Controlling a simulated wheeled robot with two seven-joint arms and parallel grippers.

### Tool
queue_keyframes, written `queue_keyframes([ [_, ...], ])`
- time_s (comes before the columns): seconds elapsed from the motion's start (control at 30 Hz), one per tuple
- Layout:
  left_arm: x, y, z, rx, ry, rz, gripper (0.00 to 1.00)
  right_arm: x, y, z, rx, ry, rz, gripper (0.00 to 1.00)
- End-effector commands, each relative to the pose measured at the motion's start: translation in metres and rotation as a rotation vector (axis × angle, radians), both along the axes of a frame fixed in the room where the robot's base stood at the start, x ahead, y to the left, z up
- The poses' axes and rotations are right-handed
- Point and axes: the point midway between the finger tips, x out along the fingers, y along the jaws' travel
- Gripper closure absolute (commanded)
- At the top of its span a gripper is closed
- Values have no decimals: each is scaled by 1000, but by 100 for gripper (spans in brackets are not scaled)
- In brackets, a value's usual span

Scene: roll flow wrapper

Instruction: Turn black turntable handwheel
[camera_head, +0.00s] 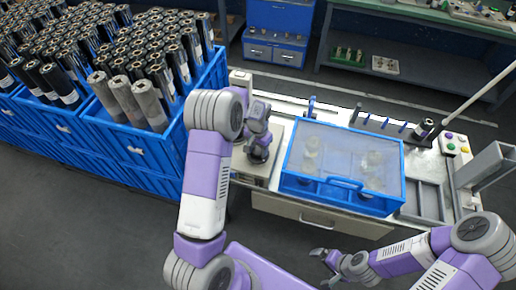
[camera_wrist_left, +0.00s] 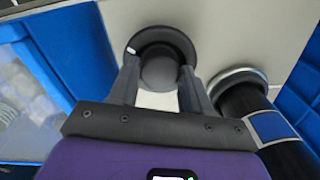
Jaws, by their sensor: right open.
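The black turntable handwheel (camera_head: 258,154) sits low on the light bench top, left of the blue-framed cover. In the left wrist view it is a dark round disc (camera_wrist_left: 180,36) with a rounded knob in its middle. My left gripper (camera_head: 259,138) is directly over it, and its two fingers (camera_wrist_left: 160,78) stand apart on either side of the knob. I cannot tell whether they press on it. My right gripper (camera_head: 326,258) is open and empty, in front of the bench and away from the handwheel.
A blue-framed clear cover (camera_head: 340,190) stands right of the handwheel. A black roll with a blue band (camera_wrist_left: 268,125) stands close beside my left gripper. Blue crates (camera_head: 150,155) of rolls fill the left. A button panel (camera_head: 455,144) is at the bench's right end.

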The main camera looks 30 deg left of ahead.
Motion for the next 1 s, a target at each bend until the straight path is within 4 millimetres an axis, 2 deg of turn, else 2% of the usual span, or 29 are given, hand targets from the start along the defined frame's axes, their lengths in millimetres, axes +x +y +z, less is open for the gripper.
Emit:
queue_keyframes([
  [0.03,0,0,0,0,-1,-1,44,0,0,0,0,0,0,2],
  [0.13,0,0,0,0,-1,-1,29,0,0,0,0,0,0,2],
  [0.47,0,0,4,0,-1,-1,29,0,0,1,0,0,0,2],
  [0.8,1,0,57,0,-4,-1,29,0,0,8,0,0,0,2],
  [1.0,1,0,75,0,-2,-1,29,0,0,9,0,0,0,2],
])
